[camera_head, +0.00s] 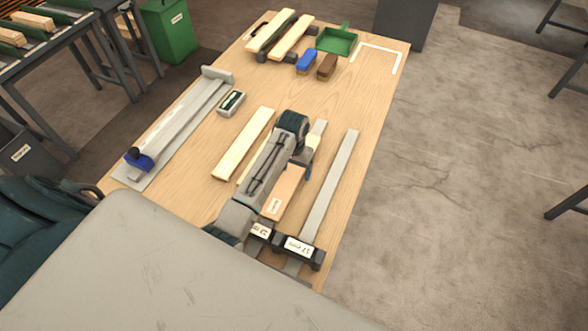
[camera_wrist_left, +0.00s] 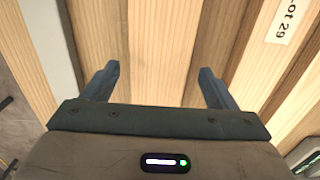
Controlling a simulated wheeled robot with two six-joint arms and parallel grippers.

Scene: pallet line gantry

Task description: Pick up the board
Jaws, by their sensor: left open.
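A pale wooden board (camera_head: 243,145) lies flat on the workbench, left of my left arm. A more orange board (camera_head: 286,188) with a small white label lies to its right, partly hidden under the arm. Whether the fingertips touch wood cannot be told.
A long grey strip (camera_head: 332,185) lies to the right, near black blocks labelled "17 mm" (camera_head: 299,246). A metal fixture with a blue end (camera_head: 143,160) is at left. Two boards (camera_head: 291,38), blue (camera_head: 307,60) and brown (camera_head: 327,66) brushes and a green dustpan (camera_head: 337,40) are farther back.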

